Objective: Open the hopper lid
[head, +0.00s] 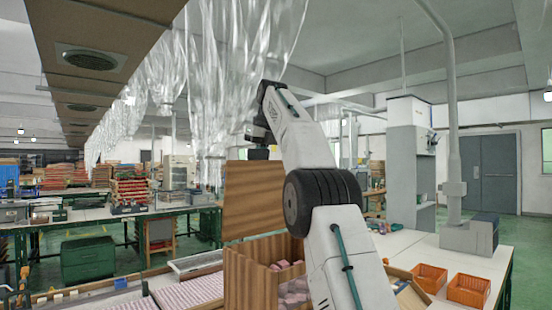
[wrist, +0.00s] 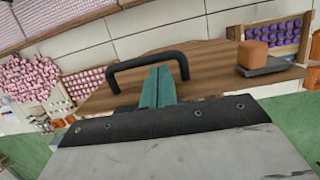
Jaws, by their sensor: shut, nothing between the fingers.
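The hopper (head: 250,285) is a wooden box in front of my arm in the head view, with pink pieces (head: 290,268) showing inside. Its wooden lid (head: 254,200) stands steeply tilted above the box, leaving the inside exposed. In the wrist view the lid (wrist: 210,60) carries a black handle (wrist: 147,60). My gripper (wrist: 157,80) has teal fingers pressed together and empty. The fingertips appear within the handle's loop; whether they touch it I cannot tell. In the head view my gripper's dark end (head: 258,153) is at the lid's top edge.
An orange block (wrist: 265,54) on a dark plate (wrist: 268,70) shows in the wrist view. Trays of pink pieces (head: 190,295) lie left of the hopper. Orange bins (head: 468,290) stand on the white table (head: 425,255) at right. Clear plastic curtains (head: 240,60) hang above.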

